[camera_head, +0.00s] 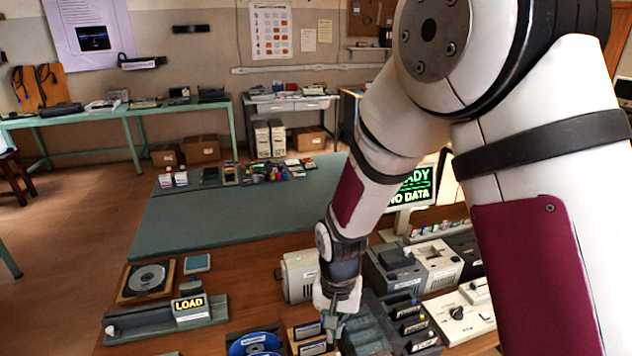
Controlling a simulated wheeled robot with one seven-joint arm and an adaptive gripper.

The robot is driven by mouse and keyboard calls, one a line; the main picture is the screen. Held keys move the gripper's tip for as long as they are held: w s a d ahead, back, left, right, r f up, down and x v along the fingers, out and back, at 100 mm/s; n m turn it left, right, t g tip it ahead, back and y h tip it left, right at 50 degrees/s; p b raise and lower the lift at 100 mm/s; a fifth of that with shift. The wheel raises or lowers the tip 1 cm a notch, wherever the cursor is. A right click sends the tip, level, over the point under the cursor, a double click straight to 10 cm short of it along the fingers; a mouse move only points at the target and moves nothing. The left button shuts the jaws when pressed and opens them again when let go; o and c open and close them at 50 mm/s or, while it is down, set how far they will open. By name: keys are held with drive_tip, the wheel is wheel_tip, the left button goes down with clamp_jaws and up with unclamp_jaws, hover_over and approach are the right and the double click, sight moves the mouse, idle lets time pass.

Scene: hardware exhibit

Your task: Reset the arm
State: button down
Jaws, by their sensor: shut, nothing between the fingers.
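My arm comes in from the right side of the camera_head view and bends down to my gripper (333,328) near the bottom middle. The gripper points down over the table's front part and looks shut, with nothing held. It is above or just beside small dark labelled cartridges (308,330) in a wooden holder; I cannot tell whether it touches them. My arm hides part of a screen (420,186) with green text reading "...ADY" and "NO DATA".
The wooden table (240,290) holds a "LOAD" device (188,303), a disc in a wooden tray (147,279), blue discs (256,343), a beige box (299,275) and grey machines (398,270). A green mat (230,215) has wide free room. Green benches (135,113) stand behind.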

drive_tip(key=s+d+r+n+t, duration=0.1)
drive_tip(key=s+d+r, duration=0.25)
drive_tip(key=r, duration=0.45)
drive_tip(key=s+d+r+t, duration=0.2)
drive_tip(key=d+r, duration=0.2)
drive_tip(key=r, duration=0.4)
drive_tip(key=s+d+r+n+t, duration=0.1)
drive_tip(key=s+d+r, duration=0.15)
drive_tip(key=r, duration=0.55)
drive_tip(key=s+d+r+t, duration=0.1)
drive_tip(key=s+d+r, duration=0.3)
drive_tip(key=s, duration=0.4)
drive_tip(key=shift+d+n+b, duration=0.2)
drive_tip(key=shift+n+b, duration=0.1)
drive_tip(key=shift+b, duration=0.1)
